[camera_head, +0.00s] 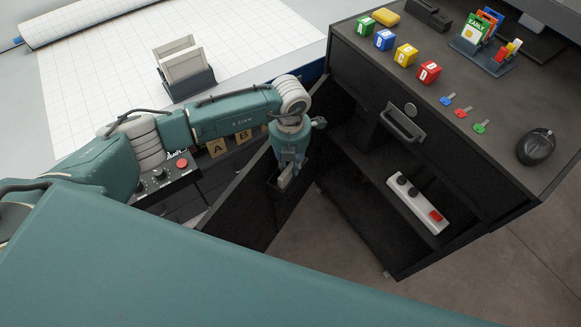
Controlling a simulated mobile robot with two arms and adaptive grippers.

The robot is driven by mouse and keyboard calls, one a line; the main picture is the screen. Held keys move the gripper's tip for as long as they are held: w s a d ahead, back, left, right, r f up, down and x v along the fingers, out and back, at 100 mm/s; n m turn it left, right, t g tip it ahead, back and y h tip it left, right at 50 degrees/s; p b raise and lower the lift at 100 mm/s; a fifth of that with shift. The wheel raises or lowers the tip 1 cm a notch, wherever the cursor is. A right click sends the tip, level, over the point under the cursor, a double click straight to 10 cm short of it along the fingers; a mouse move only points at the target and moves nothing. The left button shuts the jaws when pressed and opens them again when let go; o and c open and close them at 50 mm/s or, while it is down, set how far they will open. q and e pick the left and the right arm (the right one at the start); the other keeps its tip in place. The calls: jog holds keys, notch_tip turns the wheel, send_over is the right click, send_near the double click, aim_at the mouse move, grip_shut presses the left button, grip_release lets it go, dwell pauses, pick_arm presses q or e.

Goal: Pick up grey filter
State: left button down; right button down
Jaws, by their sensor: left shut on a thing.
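My left gripper (287,180) points down in front of the open dark cabinet door (240,208). It is shut on a small light-grey piece (284,182), mostly covered by the fingers. I cannot tell for sure whether this is the grey filter. A dark holder-like shape surrounds its lower part, against the door; I cannot tell whether the piece is inside it or clear of it. No other grey filter can be made out. My right gripper is not in view.
The cabinet (400,200) stands open on the right, with a white strip with knobs and a red button (418,203) on its shelf. Lettered cubes (405,55), coloured keys (461,112) and a mouse (535,147) lie on top. A control box (165,182) sits left.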

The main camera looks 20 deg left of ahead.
pick_arm(q)
notch_tip(320, 180, up, 20)
jog(key=b, duration=0.2)
jog(key=shift+f, duration=0.15)
dwell(0.5)
